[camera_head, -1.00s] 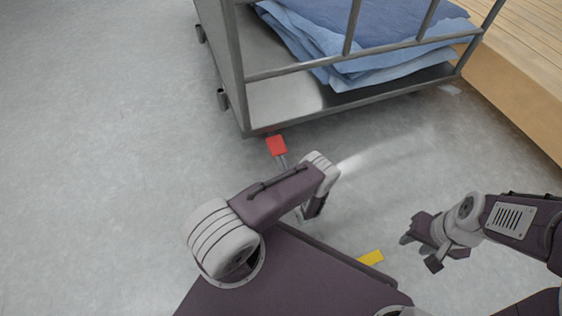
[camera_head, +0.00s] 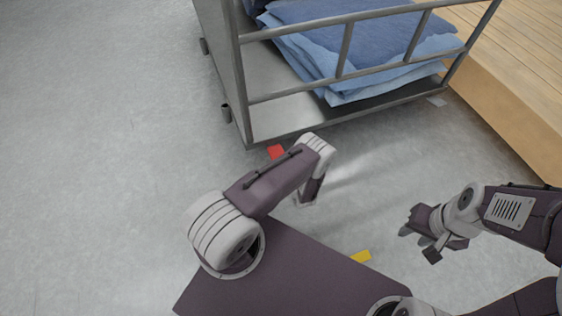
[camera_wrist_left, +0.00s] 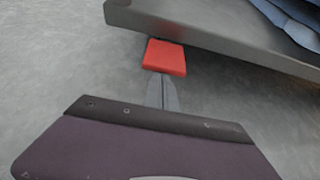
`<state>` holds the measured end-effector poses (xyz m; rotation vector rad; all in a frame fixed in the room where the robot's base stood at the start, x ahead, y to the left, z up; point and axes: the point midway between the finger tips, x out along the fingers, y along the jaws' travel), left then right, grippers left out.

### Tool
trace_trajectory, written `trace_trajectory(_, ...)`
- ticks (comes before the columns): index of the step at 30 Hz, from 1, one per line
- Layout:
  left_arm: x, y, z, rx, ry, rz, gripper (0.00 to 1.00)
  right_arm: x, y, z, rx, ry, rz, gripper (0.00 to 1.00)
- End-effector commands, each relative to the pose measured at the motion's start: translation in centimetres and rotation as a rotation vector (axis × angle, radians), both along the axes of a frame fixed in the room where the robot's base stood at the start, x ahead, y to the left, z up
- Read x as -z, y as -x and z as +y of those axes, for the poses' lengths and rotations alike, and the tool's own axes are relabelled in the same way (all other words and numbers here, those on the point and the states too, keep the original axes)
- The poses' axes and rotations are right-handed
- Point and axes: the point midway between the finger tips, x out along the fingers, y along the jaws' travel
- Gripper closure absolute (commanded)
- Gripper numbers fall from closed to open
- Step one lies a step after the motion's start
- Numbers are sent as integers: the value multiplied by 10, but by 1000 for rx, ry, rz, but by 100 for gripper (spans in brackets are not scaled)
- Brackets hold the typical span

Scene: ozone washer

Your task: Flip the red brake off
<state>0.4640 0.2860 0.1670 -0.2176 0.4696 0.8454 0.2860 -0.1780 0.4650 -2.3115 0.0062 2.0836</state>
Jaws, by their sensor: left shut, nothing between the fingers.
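The red brake (camera_head: 276,152) is a small flat pedal low at the near bottom edge of the metal cart (camera_head: 340,112), partly covered by my left arm. In the left wrist view the whole red pedal (camera_wrist_left: 165,57) shows beside the cart's edge. My left gripper (camera_wrist_left: 162,78) is shut and empty. Its grey fingertips lie right at the pedal's near edge; I cannot tell whether they touch it. In the head view this gripper is hidden behind my arm. My right gripper (camera_head: 416,243) hangs over the floor at the right, away from the cart; its finger gap is unclear.
Folded blue cloths (camera_head: 365,50) lie in the railed cart. A wooden platform (camera_head: 510,70) borders the right side. A yellow piece (camera_head: 361,257) shows beside my base. The grey floor (camera_head: 110,150) at the left is clear.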

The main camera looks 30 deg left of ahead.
Motion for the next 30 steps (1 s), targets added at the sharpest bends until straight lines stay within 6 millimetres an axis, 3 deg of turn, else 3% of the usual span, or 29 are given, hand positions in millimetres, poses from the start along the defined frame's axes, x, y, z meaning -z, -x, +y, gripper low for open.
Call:
trace_trajectory(3,-11,-1,1,0,-4,-3,100,-15,0,0,0,0,0,64)
trace_trajectory(12,-17,-2,2,-1,-7,-6,100,-22,0,0,0,0,0,64)
trace_trajectory(26,-18,-4,3,-5,-8,-12,100,-22,0,0,0,0,0,64)
trace_trajectory(30,-2,-5,-1,-5,-6,-9,100,-7,0,0,0,0,0,64)
